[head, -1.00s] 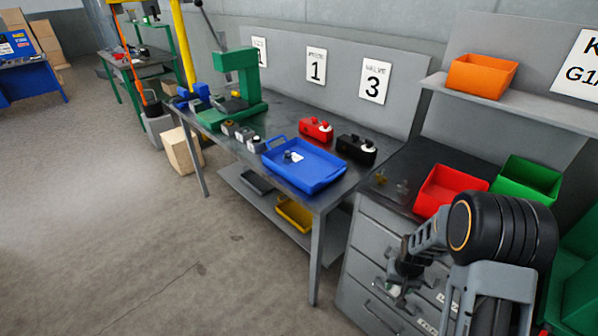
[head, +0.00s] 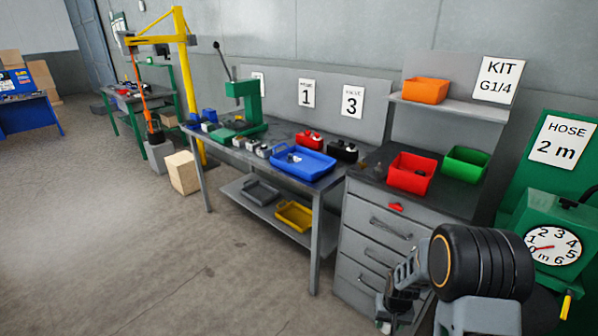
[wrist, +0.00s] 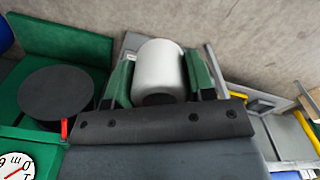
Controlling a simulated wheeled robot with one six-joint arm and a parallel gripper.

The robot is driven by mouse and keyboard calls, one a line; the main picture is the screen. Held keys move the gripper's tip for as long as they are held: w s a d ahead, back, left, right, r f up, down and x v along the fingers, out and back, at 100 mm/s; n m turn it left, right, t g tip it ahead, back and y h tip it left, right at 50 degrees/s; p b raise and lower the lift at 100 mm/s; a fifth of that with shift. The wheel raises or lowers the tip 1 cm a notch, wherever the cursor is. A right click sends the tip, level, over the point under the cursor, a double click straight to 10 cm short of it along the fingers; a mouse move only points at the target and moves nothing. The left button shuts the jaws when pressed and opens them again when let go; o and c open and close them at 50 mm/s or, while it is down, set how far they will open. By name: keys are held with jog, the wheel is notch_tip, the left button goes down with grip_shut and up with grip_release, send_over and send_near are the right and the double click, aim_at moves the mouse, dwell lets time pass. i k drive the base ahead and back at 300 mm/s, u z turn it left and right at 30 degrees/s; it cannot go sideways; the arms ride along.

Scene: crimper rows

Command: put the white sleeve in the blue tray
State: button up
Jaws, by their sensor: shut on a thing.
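The white sleeve (wrist: 158,64) is a plain white cylinder. In the wrist view it sits between the two green-padded fingers of my gripper (wrist: 161,80), which is shut on it. In the head view my gripper (head: 388,312) is low at the right, in front of the grey drawer cabinet, and mostly hidden by my arm. The blue tray (head: 318,174) lies on the dark workbench, left of and farther than my gripper. A small grey part (head: 294,157) lies in the tray.
A red bin (head: 411,174) and a green bin (head: 465,164) stand on the cabinet (head: 378,222). A green press (head: 246,105) stands left. The floor in front is clear.

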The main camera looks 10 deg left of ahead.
aim_at(314, 169)
jog(key=u, duration=0.5)
jog(key=i, duration=0.5)
jog(key=u, duration=0.6)
jog(key=i, duration=0.75)
jog(key=z, duration=0.15)
